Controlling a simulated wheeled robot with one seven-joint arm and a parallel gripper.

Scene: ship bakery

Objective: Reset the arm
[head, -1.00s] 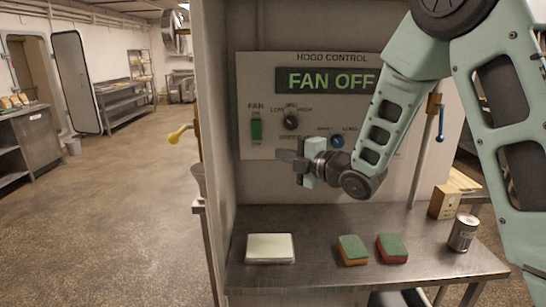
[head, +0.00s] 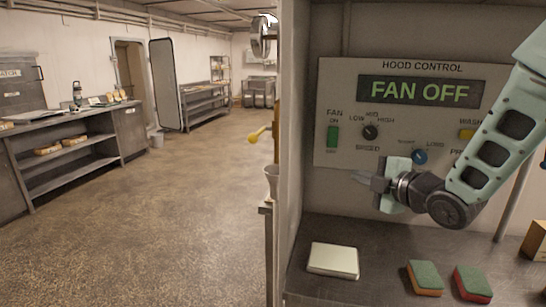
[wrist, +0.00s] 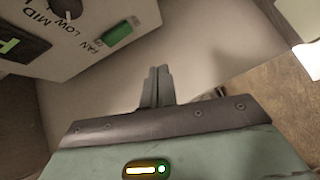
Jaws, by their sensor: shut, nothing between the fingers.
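My gripper (head: 362,178) is held in the air in front of the hood control panel (head: 345,70), above the metal counter. Its fingers point left in the head view. In the wrist view my gripper (wrist: 157,75) has its two fingers together with nothing between them. The panel's display (head: 420,91) reads FAN OFF. The green fan switch (head: 333,137) and the dark speed knob (head: 370,132) are left of and above my gripper.
On the counter (head: 390,270) lie a pale flat box (head: 333,260), a green-and-orange sponge (head: 425,277) and a green-and-red sponge (head: 473,283). A wall edge (head: 291,120) stands left of the panel. The floor (head: 150,240) to the left is open. A shelved counter (head: 70,160) stands far left.

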